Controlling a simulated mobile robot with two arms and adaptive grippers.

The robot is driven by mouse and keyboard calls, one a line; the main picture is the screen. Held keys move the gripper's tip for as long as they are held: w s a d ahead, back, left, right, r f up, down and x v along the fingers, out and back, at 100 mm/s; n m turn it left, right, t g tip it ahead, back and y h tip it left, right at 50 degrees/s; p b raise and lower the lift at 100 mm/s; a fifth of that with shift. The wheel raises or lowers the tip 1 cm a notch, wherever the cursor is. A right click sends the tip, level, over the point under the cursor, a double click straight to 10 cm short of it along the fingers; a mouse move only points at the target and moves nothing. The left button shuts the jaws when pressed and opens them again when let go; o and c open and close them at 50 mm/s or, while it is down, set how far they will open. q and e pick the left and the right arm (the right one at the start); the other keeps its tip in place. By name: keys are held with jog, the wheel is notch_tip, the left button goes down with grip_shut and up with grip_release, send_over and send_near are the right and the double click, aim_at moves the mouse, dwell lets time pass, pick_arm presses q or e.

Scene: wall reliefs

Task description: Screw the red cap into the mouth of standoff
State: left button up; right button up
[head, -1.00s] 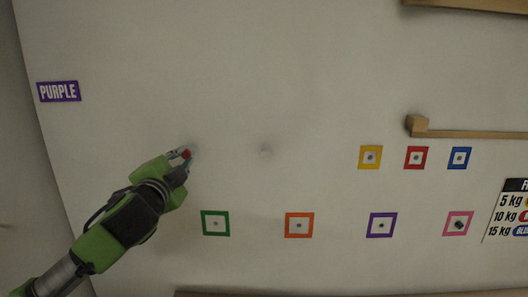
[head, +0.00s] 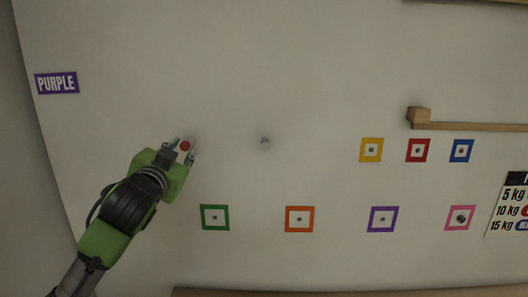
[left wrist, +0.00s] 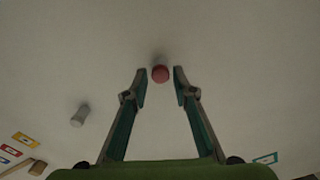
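The red cap (head: 185,146) is at the wall on the left side of the head view, at the place of the left standoff, whose body is mostly hidden behind it. In the left wrist view the red cap (left wrist: 160,74) sits between the fingertips with a gap on each side. My left gripper (head: 181,151) is open around the cap and not visibly touching it. How deep the cap sits in the mouth cannot be told. A second, bare grey standoff (head: 265,142) sticks out to the right and also shows in the left wrist view (left wrist: 80,115). My right gripper is not in view.
Colored square frames with pegs line the wall, such as the green (head: 215,217), orange (head: 299,219) and yellow (head: 371,150) ones. A purple sign (head: 56,83) is at left. A wooden rail (head: 470,126) juts out at right. The wall above the standoffs is bare.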

pick_arm(q)
jog(key=n, duration=0.7)
jog(key=shift+d, duration=0.1)
jog(key=n+p, duration=0.1)
jog(key=n, duration=0.2)
jog(key=n+p, duration=0.1)
jog(key=n, duration=0.2)
jog(key=shift+r, duration=0.2)
jog(key=shift+n+p, duration=0.35)
jog(key=shift+n, duration=0.55)
jog(key=shift+f+n, duration=0.1)
jog(key=shift+n, duration=0.4)
